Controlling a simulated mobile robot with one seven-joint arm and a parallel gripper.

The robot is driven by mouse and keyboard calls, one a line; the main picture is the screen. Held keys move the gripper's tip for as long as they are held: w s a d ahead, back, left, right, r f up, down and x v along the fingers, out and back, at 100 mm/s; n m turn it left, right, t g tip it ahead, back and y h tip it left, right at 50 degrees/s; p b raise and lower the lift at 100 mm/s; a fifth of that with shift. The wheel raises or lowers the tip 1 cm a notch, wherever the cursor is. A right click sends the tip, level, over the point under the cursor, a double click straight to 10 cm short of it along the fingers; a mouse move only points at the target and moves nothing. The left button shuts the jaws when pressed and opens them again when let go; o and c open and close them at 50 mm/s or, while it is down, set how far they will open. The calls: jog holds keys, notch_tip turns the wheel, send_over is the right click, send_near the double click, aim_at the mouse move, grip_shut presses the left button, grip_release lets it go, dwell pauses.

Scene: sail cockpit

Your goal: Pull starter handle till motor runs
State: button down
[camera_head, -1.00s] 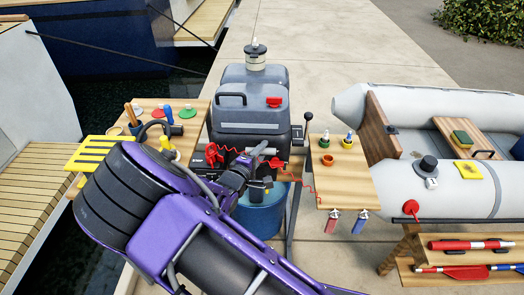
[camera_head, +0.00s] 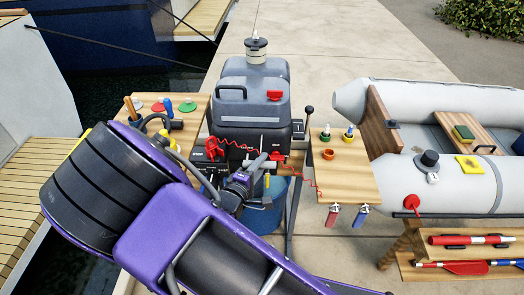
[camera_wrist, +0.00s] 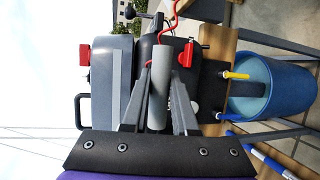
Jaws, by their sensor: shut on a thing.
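The grey outboard motor (camera_head: 252,117) stands upright in the middle of the head view, with a red part on its cowl. My gripper (camera_head: 247,175) is in front of the motor's lower front, partly hidden by my own arm. In the wrist view, my gripper's two dark fingers (camera_wrist: 158,105) are closed on either side of a light grey cylinder, which I take to be the starter handle (camera_wrist: 159,98). In the head view a thin pale line (camera_head: 262,143), possibly the starter cord, shows between the motor and the gripper. Whether the motor runs cannot be told.
A blue tub (camera_head: 262,217) stands below the motor. A left shelf (camera_head: 190,128) holds small tools. The grey inflatable boat (camera_head: 385,192) lies right.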

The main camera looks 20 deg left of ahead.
jog(key=s+d+b, duration=0.1)
jog(key=s, duration=0.6)
jog(key=shift+d, duration=0.35)
jog(key=c, duration=0.7)
grip_release()
jog(key=shift+s, duration=0.1)
jog(key=v, duration=1.7)
jog(key=shift+s+r, duration=0.15)
